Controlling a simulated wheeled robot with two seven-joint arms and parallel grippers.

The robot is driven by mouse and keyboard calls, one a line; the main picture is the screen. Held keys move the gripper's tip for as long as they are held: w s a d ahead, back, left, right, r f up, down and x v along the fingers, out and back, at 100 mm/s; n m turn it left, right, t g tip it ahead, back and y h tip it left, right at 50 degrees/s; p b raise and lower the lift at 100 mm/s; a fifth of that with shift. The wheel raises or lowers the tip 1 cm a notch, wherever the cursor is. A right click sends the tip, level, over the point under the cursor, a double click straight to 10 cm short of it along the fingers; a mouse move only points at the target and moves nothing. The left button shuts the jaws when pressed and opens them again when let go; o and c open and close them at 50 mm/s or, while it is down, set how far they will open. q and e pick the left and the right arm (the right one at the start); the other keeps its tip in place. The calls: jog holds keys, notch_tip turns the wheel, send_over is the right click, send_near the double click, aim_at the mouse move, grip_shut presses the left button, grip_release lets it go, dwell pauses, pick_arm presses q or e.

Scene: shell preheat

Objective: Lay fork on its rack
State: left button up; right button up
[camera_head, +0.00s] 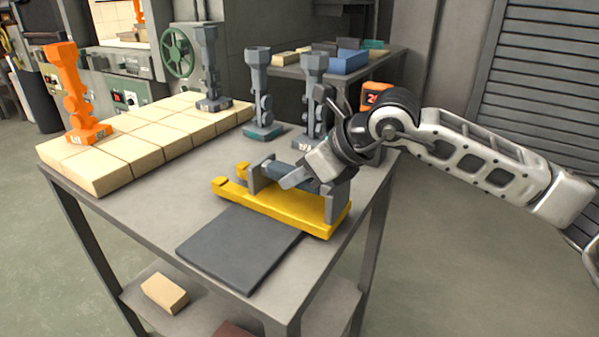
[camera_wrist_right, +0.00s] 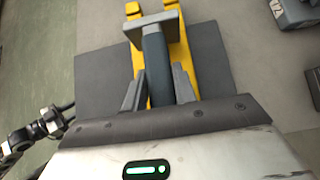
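The fork is a yellow two-pronged piece (camera_head: 285,208) with grey upright plates and a dark blue-grey handle. The handle (camera_wrist_right: 155,65) runs between the fingers in the right wrist view. My right gripper (camera_head: 296,178) closes on this handle from above; its two grey fingers (camera_wrist_right: 160,88) flank it closely. The prongs point left in the head view. A flat dark grey slab (camera_head: 235,250) shows in front of the fork, and on both sides of it in the right wrist view (camera_wrist_right: 105,75). The fork appears raised above the slab. No separate rack is clearly identifiable. My left gripper is not visible.
Pale blocks (camera_head: 160,135) cover the table's back left, with an orange column (camera_head: 70,90) and a grey column (camera_head: 208,70) on them. Two more grey columns (camera_head: 258,95) (camera_head: 313,100) stand behind the fork, close to my right arm. The table's left front (camera_head: 150,205) is bare.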

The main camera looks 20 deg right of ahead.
aim_at(343, 185)
jog(key=o, duration=0.4)
jog(key=shift+r, duration=0.2)
jog(key=v, duration=1)
jog(key=shift+s+d+r, duration=0.1)
jog(key=shift+s+d, duration=0.05)
jog(key=shift+d, duration=0.05)
jog(key=shift+s+d+r, duration=0.25)
jog(key=shift+s+r, duration=0.2)
jog(key=shift+r, duration=0.05)
